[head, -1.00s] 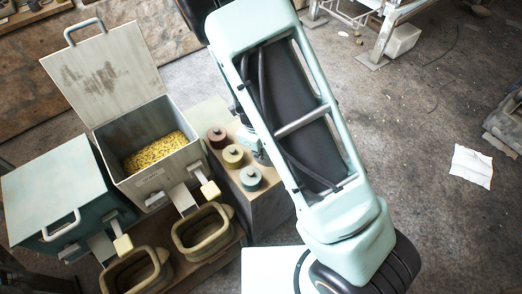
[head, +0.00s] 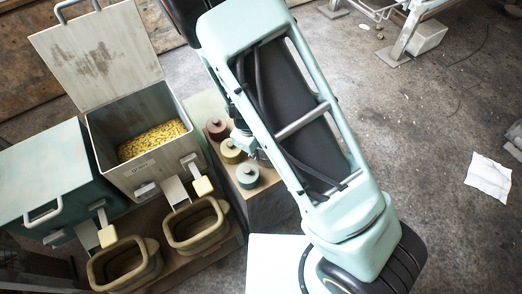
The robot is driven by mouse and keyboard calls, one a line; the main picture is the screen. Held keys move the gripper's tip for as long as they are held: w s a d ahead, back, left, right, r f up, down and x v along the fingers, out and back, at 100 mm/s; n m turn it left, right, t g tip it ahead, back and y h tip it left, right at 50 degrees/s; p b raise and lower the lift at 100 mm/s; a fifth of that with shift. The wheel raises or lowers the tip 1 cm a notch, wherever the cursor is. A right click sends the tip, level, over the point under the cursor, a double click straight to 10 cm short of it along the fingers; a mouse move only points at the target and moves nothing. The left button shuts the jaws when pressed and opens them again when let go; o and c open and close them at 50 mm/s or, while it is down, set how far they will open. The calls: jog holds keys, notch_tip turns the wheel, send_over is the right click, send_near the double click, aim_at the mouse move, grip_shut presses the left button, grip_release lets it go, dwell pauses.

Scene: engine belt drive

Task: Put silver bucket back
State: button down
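I cannot pick out a silver bucket for certain. A silver-grey metal bin (head: 150,175) stands open at left, its lid (head: 95,70) raised and yellow granular contents (head: 152,141) inside. Two tan open tubs, a left one (head: 125,264) and a right one (head: 196,224), sit in front of the bins on a low shelf and look empty. My gripper is hidden behind my large pale arm link. A small pale part of my arm shows beside the lidded pots, and I cannot see fingers or anything held.
A dark teal bin (head: 45,182) with its lid shut stands left of the silver-grey bin. Red (head: 217,128), yellow (head: 230,151) and teal (head: 247,176) lidded pots stand on a block to the right. White paper (head: 489,177) lies on otherwise mostly clear floor at right.

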dwell(0.3)
jog(key=shift+f, duration=0.15)
jog(key=c, duration=2.4)
grip_release()
jog(key=r+p, duration=0.1)
jog(key=r, duration=0.3)
jog(key=s+r+p, duration=0.1)
jog(key=r, duration=0.3)
jog(key=a+r+p, duration=0.1)
jog(key=r+p, duration=0.1)
jog(key=r, duration=0.2)
jog(key=shift+s, duration=0.3)
jog(key=shift+d+r, duration=0.1)
